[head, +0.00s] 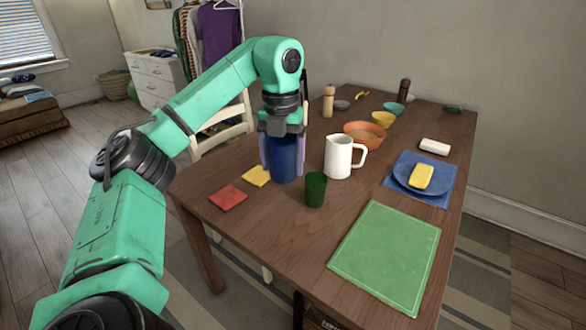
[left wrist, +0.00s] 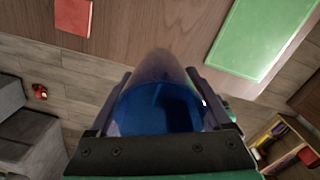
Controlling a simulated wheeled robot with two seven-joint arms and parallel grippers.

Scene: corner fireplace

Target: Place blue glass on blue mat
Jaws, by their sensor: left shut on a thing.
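The blue glass (head: 284,160) is upright between the fingers of my left gripper (head: 282,150), which is shut on it, over the near left part of the table. Whether its base touches the table is unclear. In the left wrist view the glass (left wrist: 160,100) fills the space between the fingers. A red mat (head: 228,197) and a partly hidden yellow mat (head: 256,176) lie left of the glass. My right gripper is out of view.
A green glass (head: 316,190) stands close to the right of the blue glass, with a white pitcher (head: 339,157) behind it. An orange bowl (head: 362,129) is farther back. A large green mat (head: 388,256) lies bare at the front right. Bowls and shakers stand at the far end.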

